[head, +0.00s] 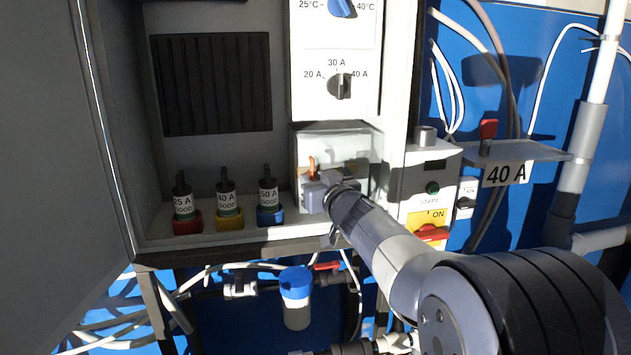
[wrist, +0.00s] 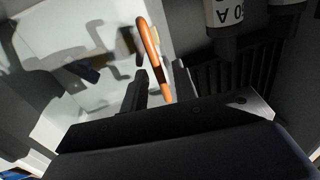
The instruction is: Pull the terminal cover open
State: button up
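The terminal cover (head: 360,165) is a clear, box-like cover at the lower right of the open cabinet, below the dial panel. It looks closed. An orange handle (head: 312,164) shows on its left side, and it appears as a curved orange bar in the wrist view (wrist: 151,58). My gripper (head: 318,186) is in front of the cover, just below the handle. In the wrist view one dark finger (wrist: 140,92) is close beside the handle.
Left of the cover stand several fuses, labelled 25 A (head: 182,203), 40 A (head: 227,203) and 50 A (head: 268,200). The start switch box (head: 430,185) is close on the right, with a shelf marked 40 A (head: 520,152) beyond. The cabinet door (head: 50,150) stands open at left.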

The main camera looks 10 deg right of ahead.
grip_shut()
jog(key=shift+s, duration=0.1)
dwell(0.4)
